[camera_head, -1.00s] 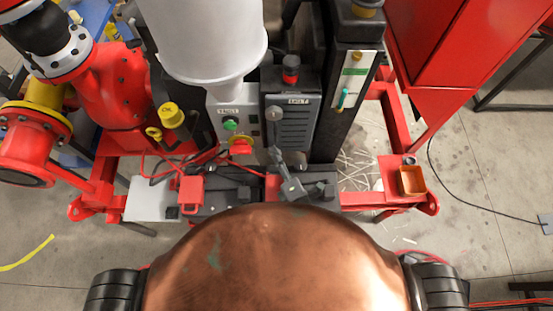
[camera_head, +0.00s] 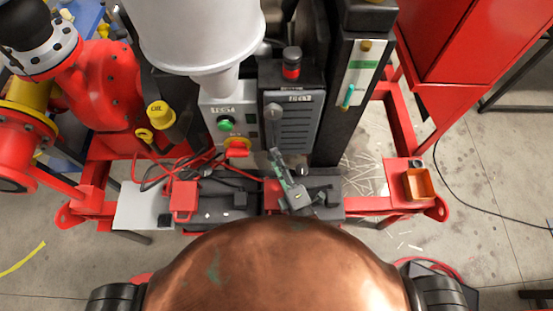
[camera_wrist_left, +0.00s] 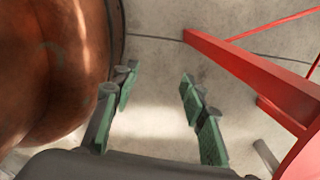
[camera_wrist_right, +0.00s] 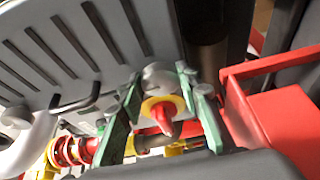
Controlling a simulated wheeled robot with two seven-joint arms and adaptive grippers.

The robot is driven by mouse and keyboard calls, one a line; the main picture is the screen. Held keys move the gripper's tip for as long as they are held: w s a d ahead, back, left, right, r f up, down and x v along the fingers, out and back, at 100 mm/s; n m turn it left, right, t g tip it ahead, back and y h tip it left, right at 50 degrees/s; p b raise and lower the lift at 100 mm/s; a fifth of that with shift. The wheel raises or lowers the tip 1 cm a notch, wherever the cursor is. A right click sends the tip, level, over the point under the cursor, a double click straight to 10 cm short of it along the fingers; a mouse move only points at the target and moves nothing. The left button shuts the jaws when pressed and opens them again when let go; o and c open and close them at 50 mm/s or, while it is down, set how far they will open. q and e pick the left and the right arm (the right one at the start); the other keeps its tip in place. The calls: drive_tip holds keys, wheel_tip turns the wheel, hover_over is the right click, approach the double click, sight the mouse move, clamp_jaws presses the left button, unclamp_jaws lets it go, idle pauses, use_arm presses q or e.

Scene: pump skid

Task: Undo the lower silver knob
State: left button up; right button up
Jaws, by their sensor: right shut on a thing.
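The grey slotted panel (camera_head: 293,122) stands upright in the middle of the head view, with one silver knob (camera_head: 273,112) at its upper left. My right gripper (camera_head: 275,155) is at the panel's lower left corner. In the right wrist view, the lower silver knob (camera_wrist_right: 158,74) sits between the fingertips of my right gripper (camera_wrist_right: 160,80), which is shut on it. In the head view the fingers hide this knob. My left gripper (camera_wrist_left: 155,90) is open and empty over bare floor in the left wrist view, and does not show in the head view.
A switch box with a green button (camera_head: 226,123) and a red-yellow rotary switch (camera_head: 238,146) stands left of the panel. A dark column (camera_head: 342,110) rises on its right. Red cables (camera_head: 185,165) lie at lower left.

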drive_tip(key=o, duration=1.2)
drive_tip(key=shift+f, duration=0.1)
